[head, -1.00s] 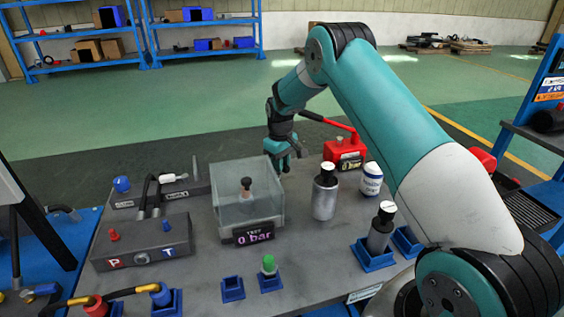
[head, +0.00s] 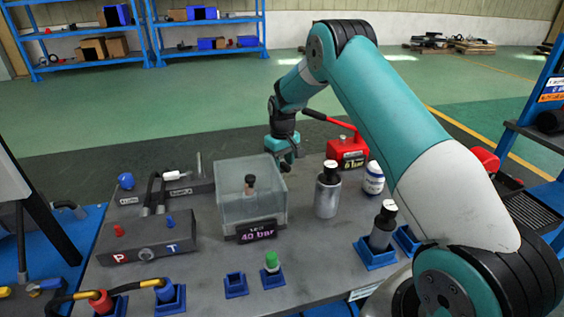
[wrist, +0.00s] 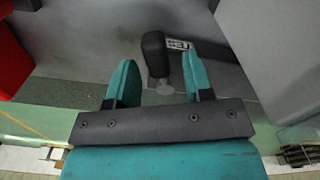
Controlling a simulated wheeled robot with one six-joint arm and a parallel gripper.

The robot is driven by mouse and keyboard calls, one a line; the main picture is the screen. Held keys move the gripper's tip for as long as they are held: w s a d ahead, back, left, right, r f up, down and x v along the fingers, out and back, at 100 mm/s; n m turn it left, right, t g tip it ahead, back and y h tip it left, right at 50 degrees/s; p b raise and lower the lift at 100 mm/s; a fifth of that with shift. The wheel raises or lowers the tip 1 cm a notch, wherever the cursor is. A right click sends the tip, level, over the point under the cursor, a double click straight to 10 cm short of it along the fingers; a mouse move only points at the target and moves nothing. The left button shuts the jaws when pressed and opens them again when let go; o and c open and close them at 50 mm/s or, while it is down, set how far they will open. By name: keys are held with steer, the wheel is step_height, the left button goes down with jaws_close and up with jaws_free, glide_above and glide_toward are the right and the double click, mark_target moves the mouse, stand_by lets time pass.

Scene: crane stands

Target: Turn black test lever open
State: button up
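The black test lever (wrist: 154,52) shows in the wrist view as a dark grip on a round grey base. A partly visible label (wrist: 179,44) lies beside it. My gripper (wrist: 158,60) is open, with one teal finger on each side of the lever; gaps show on both sides, the smaller at the right finger. In the head view my gripper (head: 284,156) is low over the back of the grey bench (head: 205,262), and the lever is hidden there. The test display (head: 258,235) on the clear box (head: 250,205) reads 40 bar.
The red pump (head: 347,152) with its long handle stands right of my gripper. A grey bottle (head: 327,195) and a white-blue bottle (head: 373,180) stand in front of it. The P/T block (head: 147,240) is at left. Blue holders line the front edge.

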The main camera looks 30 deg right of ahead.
mark_target(282, 162)
step_height(282, 162, up, 17)
steer(key=b, duration=0.1)
steer(key=shift+r, duration=0.2)
stand_by(0.4)
